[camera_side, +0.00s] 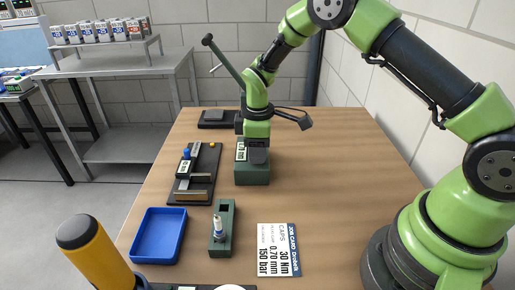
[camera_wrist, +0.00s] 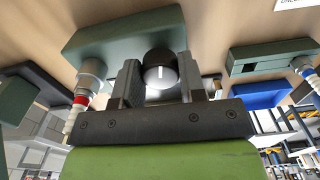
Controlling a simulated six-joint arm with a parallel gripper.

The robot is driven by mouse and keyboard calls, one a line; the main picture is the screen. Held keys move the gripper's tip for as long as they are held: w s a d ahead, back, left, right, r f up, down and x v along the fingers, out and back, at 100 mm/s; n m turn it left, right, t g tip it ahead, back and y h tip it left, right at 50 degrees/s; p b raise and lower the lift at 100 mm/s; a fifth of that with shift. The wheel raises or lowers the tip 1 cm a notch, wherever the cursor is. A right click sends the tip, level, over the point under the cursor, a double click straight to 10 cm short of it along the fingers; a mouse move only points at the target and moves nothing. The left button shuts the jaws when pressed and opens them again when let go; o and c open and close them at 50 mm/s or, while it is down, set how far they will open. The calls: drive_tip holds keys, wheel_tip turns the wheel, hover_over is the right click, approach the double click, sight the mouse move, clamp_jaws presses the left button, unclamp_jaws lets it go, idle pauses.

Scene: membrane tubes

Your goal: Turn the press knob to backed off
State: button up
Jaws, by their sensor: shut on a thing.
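The press knob (camera_wrist: 159,62) is a black round knob with a white pointer line on its bright face, seen in the wrist view. It stands out from a green press body (camera_wrist: 110,45), which also shows in the side view (camera_side: 252,177). My gripper (camera_wrist: 160,88) is shut on the knob, one finger on each side. The white line points nearly straight up in the wrist picture. In the side view my gripper (camera_side: 257,148) is at the press and hides the knob. A white label is partly visible beside the gripper there.
A metal fitting with a red-banded tube (camera_wrist: 80,103) sits close left of the fingers. The table's right side is clear.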

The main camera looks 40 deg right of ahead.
drive_tip(key=shift+n, duration=1.2)
drive_tip(key=o, duration=0.9)
wheel_tip(320, 180, up, 9)
drive_tip(key=shift+r, duration=0.5)
